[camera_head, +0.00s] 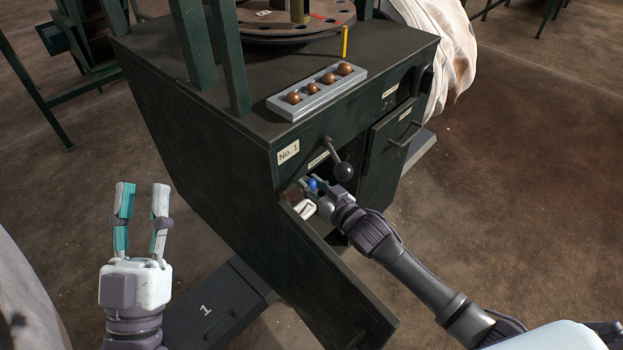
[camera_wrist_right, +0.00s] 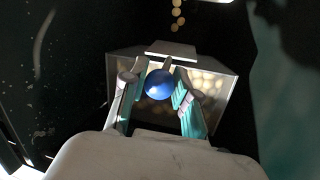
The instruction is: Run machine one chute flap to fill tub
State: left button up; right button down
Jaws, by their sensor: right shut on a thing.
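Machine one, labelled "No. 1" (camera_head: 288,152), is a dark green cabinet with an open compartment in its front corner. My right gripper (camera_head: 313,184) reaches into that compartment and is shut on a blue ball knob (camera_wrist_right: 159,85). The knob also shows in the head view (camera_head: 313,183). Beyond it in the right wrist view is a grey tub or chute (camera_wrist_right: 222,75) with pale round pieces (camera_wrist_right: 205,82) behind or inside its wall. Several pale round pieces (camera_wrist_right: 178,15) show in a line above it. I cannot make out the flap itself. My left gripper (camera_head: 143,188) is open and empty, left of the cabinet.
A dark door or panel (camera_head: 330,280) stands open below the compartment. A grey block with copper-coloured balls (camera_head: 318,90) lies on the cabinet top.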

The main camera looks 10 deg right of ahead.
jog(key=shift+r+p, duration=0.25)
jog(key=shift+p, duration=0.45)
jog(key=shift+f, duration=0.1)
jog(key=c, duration=0.9)
grip_release()
pick_arm(q)
notch_tip(320, 180, down, 7)
jog(key=w+g+y, duration=0.1)
jog(key=w+g, duration=0.2)
jog(key=g, duration=0.2)
jog(key=shift+a+y, duration=0.15)
jog(key=shift+y, duration=0.25)
pick_arm(e)
jog(key=shift+o, duration=0.2)
jog(key=shift+g, duration=0.3)
pick_arm(q)
jog(key=shift+r, duration=0.1)
pick_arm(e)
jog(key=v, duration=1.2)
